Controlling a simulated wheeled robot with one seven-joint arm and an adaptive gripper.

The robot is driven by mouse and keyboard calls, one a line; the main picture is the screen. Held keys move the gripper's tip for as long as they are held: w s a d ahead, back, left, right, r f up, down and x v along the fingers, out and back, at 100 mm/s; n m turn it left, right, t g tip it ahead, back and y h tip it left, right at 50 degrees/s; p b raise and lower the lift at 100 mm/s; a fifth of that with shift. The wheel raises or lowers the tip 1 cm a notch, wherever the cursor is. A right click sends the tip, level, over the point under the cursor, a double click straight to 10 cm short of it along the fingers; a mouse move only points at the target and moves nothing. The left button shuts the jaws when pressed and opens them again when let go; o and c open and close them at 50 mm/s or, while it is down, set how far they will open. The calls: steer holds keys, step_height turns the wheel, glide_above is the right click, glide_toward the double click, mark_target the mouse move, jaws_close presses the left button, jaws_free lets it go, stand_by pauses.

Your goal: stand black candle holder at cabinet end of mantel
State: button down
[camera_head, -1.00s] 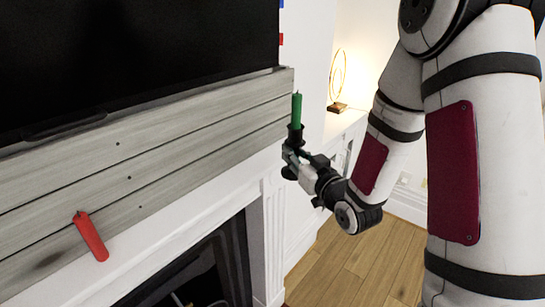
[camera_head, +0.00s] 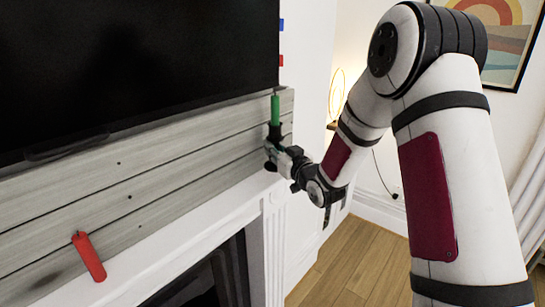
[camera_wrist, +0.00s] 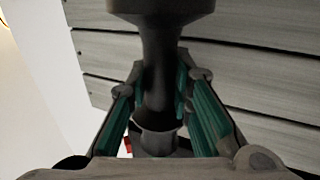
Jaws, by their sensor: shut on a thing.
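My gripper (camera_head: 272,156) is shut on the black candle holder (camera_head: 274,132), which carries a green candle (camera_head: 275,109). The holder is upright at the right end of the white mantel (camera_head: 190,222), in front of the grey boards. In the wrist view, the dark stem of the holder (camera_wrist: 159,75) stands between the two teal-padded fingers (camera_wrist: 163,120). I cannot tell whether the holder's base touches the mantel. The right end is the side towards the cabinet, which my arm mostly hides.
A red candle (camera_head: 89,257) leans at the left part of the mantel. A black TV (camera_head: 140,65) hangs above the boards. The mantel between the red candle and my gripper is clear. A gold ring lamp (camera_head: 336,92) stands beyond, partly behind my arm.

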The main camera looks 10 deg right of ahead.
steer(key=shift+x, duration=0.95)
steer(key=shift+w+f, duration=0.15)
steer(key=shift+w, duration=0.15)
steer(key=shift+d+f+p, duration=0.1)
steer(key=shift+f+p, duration=0.25)
steer(key=shift+f, duration=1.25)
steer(key=shift+f, duration=0.15)
steer(key=c, duration=1.4)
jaws_free()
steer(key=shift+f, duration=0.1)
steer(key=shift+c, duration=0.2)
